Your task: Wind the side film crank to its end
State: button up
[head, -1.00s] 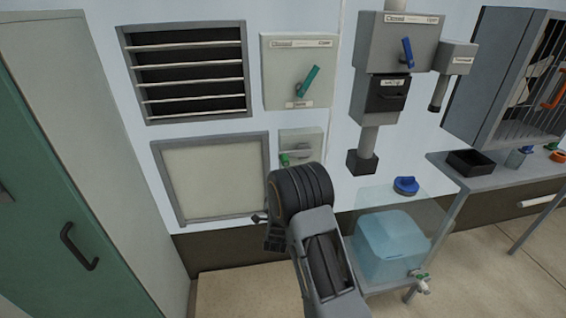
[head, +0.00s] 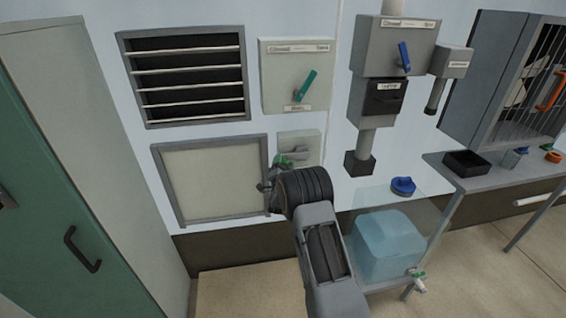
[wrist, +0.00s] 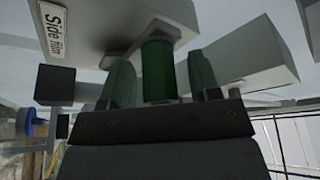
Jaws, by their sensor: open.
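The side film crank (head: 298,149) is on a small pale wall plate, below the box with the green lever. Its green grip (wrist: 159,72) shows in the wrist view, beside the "Side film" label (wrist: 55,30). In the head view the grip is partly hidden by my gripper (head: 275,178), at the lower left of the plate. In the wrist view my gripper (wrist: 160,82) is open, with one green-padded finger on each side of the grip. I see gaps between grip and fingers; contact is not clear.
The framed side film panel (head: 210,180) is left of the crank, with a louvred vent (head: 187,75) above it. The green-lever box (head: 298,75) is above the crank. A clear stand with a blue tank (head: 390,243) is to the right of my arm.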

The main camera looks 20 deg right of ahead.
jog(key=shift+w+d, duration=0.15)
jog(key=shift+w, duration=0.05)
grip_shut()
dwell(0.6)
